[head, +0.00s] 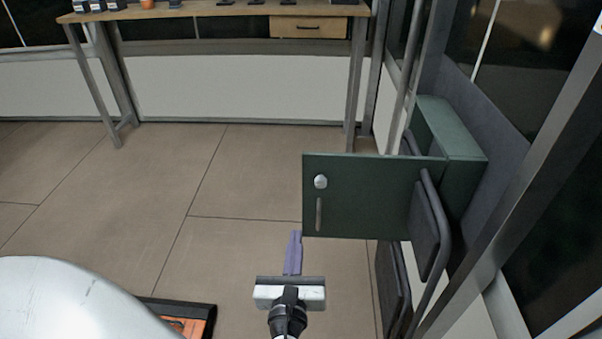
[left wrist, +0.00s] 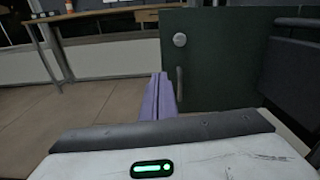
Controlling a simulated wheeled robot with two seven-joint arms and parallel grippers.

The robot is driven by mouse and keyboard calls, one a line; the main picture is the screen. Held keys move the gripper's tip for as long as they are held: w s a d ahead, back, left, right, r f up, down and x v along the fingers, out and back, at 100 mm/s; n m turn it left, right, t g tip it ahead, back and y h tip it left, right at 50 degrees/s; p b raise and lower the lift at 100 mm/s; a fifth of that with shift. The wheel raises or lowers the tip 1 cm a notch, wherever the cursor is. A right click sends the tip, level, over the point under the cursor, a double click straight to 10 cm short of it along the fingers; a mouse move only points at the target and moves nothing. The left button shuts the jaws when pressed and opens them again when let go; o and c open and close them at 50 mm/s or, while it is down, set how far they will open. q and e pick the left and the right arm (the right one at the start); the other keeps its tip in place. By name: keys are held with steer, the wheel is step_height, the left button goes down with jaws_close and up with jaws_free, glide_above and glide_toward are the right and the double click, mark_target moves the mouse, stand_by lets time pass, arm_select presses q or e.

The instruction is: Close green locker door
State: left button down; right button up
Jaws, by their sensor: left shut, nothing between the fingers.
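The green locker (head: 450,133) is fixed to the right wall. Its green door (head: 362,192) stands open, swung out to the left, with a round knob (head: 320,182) and a vertical handle (head: 319,214) near its free edge. The door (left wrist: 215,62) also fills the upper right of the left wrist view. My left gripper (head: 294,238) is shut and empty, its purple fingers pointing forward, just left of and below the door's free edge in the head view. I cannot tell whether the fingers touch the door. My right gripper does not show.
Dark folded seats or panels (head: 428,228) on grey tube frames stand by the right wall, beside and below the door. A wooden workbench (head: 200,12) with a drawer is at the back. An orange and black object (head: 185,318) lies at the bottom left. The middle floor is clear.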

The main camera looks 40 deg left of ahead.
arm_select(q)
steer(key=r+m, duration=0.1)
steer(key=r, duration=0.1)
glide_toward(303, 182)
steer(key=x, duration=0.6)
steer(key=shift+w+a+f+b, duration=0.1)
steer(key=shift+w+a+b, duration=0.1)
steer(key=shift+b, duration=0.2)
